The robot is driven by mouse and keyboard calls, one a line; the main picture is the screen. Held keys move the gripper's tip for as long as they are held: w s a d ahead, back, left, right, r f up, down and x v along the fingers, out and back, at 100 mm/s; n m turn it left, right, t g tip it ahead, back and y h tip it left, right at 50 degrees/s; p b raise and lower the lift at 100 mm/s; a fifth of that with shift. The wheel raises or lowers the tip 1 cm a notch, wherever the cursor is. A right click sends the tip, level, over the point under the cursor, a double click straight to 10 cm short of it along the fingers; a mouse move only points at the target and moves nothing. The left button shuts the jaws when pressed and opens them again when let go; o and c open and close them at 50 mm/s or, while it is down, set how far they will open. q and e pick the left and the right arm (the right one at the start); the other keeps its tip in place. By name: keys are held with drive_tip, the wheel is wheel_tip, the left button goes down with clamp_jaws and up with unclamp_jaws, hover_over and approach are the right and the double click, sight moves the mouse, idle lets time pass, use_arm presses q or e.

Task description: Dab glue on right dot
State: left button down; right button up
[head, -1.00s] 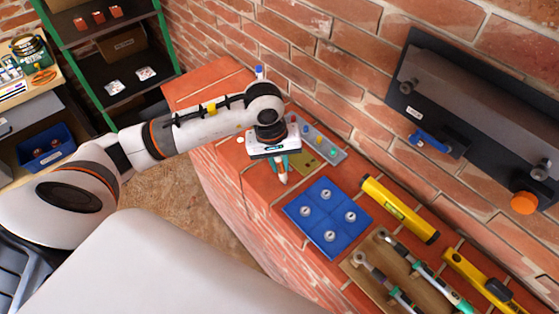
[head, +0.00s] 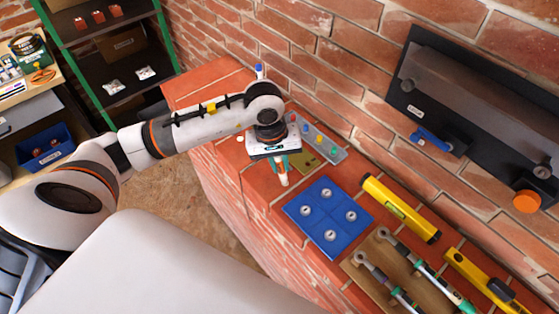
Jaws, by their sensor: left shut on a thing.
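My left gripper (head: 280,167) points down over the brick ledge (head: 262,192), left of the blue tray. It is shut on a small pale bottle with a narrow tip (head: 283,180), which I take to be the glue. Most of the bottle is hidden by the gripper. An olive-coloured plate (head: 304,161) lies just behind and right of the gripper, partly covered by it. I cannot make out a right dot for certain. My right gripper is not in view.
A blue tray with several round metal pieces (head: 322,201) lies right of the gripper. A grey strip with coloured pieces (head: 329,149) lies behind. A yellow level (head: 399,208) and wrenches on a board (head: 376,246) lie further right. A black wall panel (head: 470,105) juts out above.

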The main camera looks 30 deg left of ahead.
use_arm(q)
drive_tip(key=shift+r+p, duration=1.45)
drive_tip(key=shift+r, duration=1.55)
